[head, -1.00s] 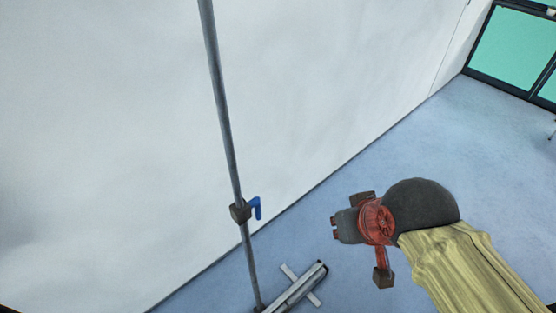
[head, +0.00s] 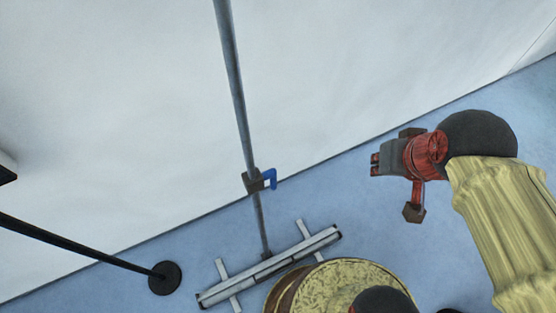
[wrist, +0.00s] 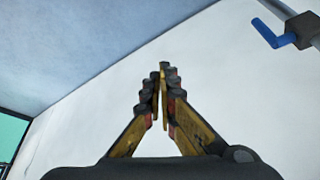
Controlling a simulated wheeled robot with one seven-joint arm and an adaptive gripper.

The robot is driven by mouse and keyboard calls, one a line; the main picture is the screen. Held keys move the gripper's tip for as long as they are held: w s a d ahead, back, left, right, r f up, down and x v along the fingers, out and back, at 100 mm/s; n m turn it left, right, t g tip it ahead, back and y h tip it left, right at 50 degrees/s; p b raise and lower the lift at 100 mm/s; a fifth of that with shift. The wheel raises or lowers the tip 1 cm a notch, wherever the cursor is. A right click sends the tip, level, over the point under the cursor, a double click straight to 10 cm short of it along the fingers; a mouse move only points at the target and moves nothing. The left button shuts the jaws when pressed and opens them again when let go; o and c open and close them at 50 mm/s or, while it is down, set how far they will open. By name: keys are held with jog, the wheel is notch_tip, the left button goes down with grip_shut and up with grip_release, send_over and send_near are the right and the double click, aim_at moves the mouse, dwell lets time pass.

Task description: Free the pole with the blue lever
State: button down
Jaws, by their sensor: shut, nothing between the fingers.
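The grey pole (head: 238,90) rises from a base on the floor, in front of the white wall. A brown clamp block (head: 254,182) sits around it low down, with the blue lever (head: 270,179) on the block's right side. In the wrist view the blue lever (wrist: 267,33) and the dark block (wrist: 303,30) are at the upper right, beyond my fingertips. My gripper (head: 375,165) is right of the lever in the head view, apart from it. In the wrist view my gripper (wrist: 162,72) has its fingertips together with nothing between them.
The pole's grey base rail (head: 275,265) with cross feet lies on the blue floor. A black stand (head: 163,277) with a slanting rod is at the left. A dark-edged object (head: 6,168) is at the left edge. Open floor lies around my gripper.

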jog(key=w+a+r+g+p, duration=0.3)
jog(key=w+a+g+p, duration=0.1)
jog(key=w+a+p, duration=0.5)
jog(key=w+a+f+g+p, duration=0.3)
jog(key=a+f+p, duration=0.4)
jog(key=a, duration=0.5)
jog(key=shift+w+a+f+g+p, duration=0.25)
jog(key=shift+w+g+p, duration=0.2)
jog(key=shift+p, duration=0.6)
jog(key=shift+d+f, duration=0.1)
jog(key=shift+f, duration=0.05)
jog(key=s+f+b, duration=0.1)
jog(key=s+f, duration=0.5)
jog(key=f, duration=0.3)
jog(key=shift+s+f, duration=0.2)
jog(key=shift+f, duration=0.05)
